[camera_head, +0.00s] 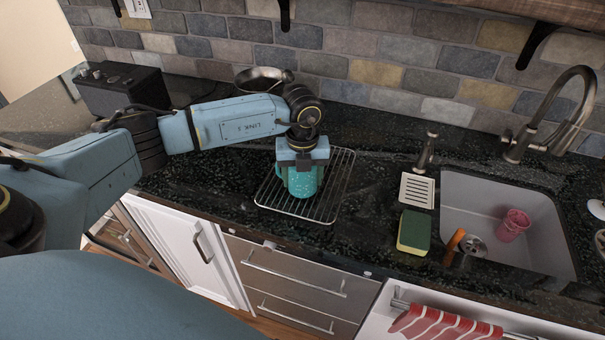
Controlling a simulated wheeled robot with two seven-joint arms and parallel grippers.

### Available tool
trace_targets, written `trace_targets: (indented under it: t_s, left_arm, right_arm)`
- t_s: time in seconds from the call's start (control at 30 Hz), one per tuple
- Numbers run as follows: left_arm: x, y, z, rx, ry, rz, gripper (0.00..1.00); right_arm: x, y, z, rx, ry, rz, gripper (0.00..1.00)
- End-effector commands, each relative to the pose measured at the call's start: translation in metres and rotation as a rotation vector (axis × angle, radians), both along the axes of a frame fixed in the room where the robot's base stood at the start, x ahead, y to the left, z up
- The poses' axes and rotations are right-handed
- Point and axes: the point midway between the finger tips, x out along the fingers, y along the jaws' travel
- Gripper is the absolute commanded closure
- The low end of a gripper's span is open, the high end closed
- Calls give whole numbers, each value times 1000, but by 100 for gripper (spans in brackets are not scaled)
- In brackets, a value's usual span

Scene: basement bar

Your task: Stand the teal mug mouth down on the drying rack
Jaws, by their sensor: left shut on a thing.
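The teal mug (301,183) is in the middle of the head view, at the drying rack (331,192), a wire grid on the dark counter. My left gripper (302,165) points down from above and is shut on the mug, covering its upper part. The mug looks roughly upright in line with the gripper. Its mouth is hidden, and I cannot tell whether its lower end touches the rack wires. My right gripper is not in view.
To the right are a soap dispenser (427,152), a white slotted dish (417,190), a yellow-green sponge (413,232) and a sink (470,192) holding a pink cup (513,225). A dark pan (262,78) stands behind my left arm. A black box (122,88) stands at the back left.

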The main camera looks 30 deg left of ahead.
Motion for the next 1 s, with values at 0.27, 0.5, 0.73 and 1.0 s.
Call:
trace_targets:
  t_s: [0.27,0.5,0.73,1.0]
  left_arm:
    - [0,0,1,-1,-1,0,67]
    - [0,0,-3,-1,-1,0,67]
    - [0,0,-7,-1,-1,0,39]
    - [0,0,-7,0,0,0,15]
  right_arm:
    - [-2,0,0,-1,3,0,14]
    - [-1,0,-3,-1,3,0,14]
    - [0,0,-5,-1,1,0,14]
    - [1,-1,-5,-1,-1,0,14]
